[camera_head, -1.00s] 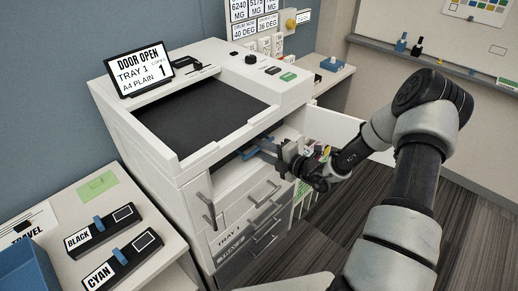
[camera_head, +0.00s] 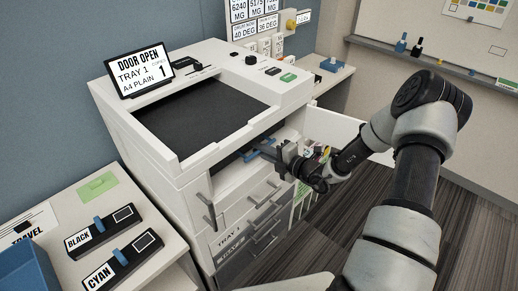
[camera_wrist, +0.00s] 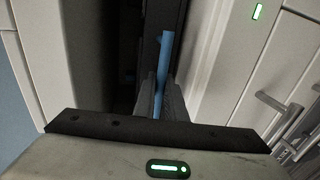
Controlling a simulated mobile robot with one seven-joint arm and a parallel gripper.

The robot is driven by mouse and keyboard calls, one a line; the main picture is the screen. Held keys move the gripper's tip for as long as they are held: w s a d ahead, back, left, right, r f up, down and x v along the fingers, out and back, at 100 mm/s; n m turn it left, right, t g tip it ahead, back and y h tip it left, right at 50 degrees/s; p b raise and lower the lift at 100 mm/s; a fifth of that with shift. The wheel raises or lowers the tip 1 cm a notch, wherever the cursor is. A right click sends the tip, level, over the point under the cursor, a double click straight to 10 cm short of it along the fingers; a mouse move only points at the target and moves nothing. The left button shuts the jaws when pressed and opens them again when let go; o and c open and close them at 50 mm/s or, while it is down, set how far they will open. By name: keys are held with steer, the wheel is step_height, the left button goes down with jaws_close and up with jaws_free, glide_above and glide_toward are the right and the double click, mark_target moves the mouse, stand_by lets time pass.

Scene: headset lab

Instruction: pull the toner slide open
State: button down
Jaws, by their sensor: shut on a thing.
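The white printer (camera_head: 150,150) stands in the middle with its front opening uncovered, and its display (camera_head: 140,68) reads "DOOR OPEN". The toner slide's blue handle (camera_wrist: 166,48) shows in the wrist view as an upright bar between my fingers. My gripper (camera_wrist: 160,92) is shut on this blue handle. In the head view, my gripper (camera_head: 270,153) reaches into the printer's opening from the right. The slide's body is mostly hidden in the dark opening and behind my gripper.
Drawer handles (camera_head: 265,193) stick out below. A left table holds a black cartridge (camera_head: 98,233), a cyan cartridge (camera_head: 125,262) and a blue bin (camera_head: 22,270). The carpet (camera_head: 470,225) at right is clear.

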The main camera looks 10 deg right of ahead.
steer(key=f+p+v, duration=0.2)
steer(key=f+v, duration=0.1)
steer(key=v, duration=1.2)
steer(key=s+f+p+v, duration=0.1)
steer(key=f+p+v, duration=0.1)
steer(key=v, duration=1.4)
steer(key=shift+d+f+p, duration=0.4)
steer(key=shift+d+f, duration=0.05)
steer(key=shift+f, duration=0.05)
steer(key=c, duration=1.8)
jaws_free()
steer(key=b+v, duration=0.1)
steer(key=v, duration=1.6)
steer(key=shift+s+d+b, duration=0.1)
steer(key=shift+d+b, duration=0.05)
steer(key=shift+b, duration=0.15)
